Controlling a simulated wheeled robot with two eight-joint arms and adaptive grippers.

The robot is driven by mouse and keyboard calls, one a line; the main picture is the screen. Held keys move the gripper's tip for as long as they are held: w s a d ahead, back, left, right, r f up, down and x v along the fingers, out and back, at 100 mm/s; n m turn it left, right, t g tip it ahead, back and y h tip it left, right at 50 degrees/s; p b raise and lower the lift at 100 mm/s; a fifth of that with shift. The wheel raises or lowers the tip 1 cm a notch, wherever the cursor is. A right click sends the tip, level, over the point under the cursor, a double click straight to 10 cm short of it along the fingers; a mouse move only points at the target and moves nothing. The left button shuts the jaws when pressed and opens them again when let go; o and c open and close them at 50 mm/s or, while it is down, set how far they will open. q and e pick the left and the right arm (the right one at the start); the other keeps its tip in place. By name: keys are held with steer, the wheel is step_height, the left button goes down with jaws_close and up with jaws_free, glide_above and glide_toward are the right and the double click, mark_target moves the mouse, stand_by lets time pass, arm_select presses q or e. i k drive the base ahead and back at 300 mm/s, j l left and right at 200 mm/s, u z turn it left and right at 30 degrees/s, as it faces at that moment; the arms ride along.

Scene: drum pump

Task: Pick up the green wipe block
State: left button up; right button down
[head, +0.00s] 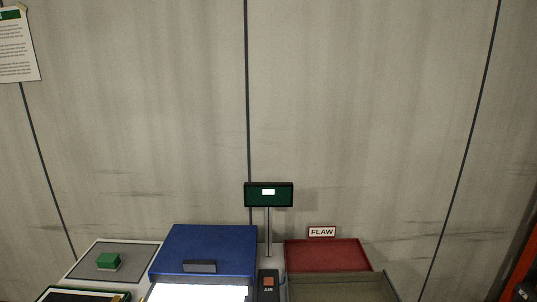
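The green wipe block (108,261) is a small green block with a paler lower part. It rests on a grey mat with a white border (83,273) at the lower left of the head view. Nothing touches it from above. Neither of my grippers shows in this view.
A blue box or lid (210,246) stands right of the mat, with a bright white panel (195,293) in front. A small display on a post (268,194), an AIR unit (268,283), a red tray (325,254) and a FLAW sign (321,231) stand further right. A wall closes the back.

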mark_target(106, 262)
steer(key=u, duration=1.3)
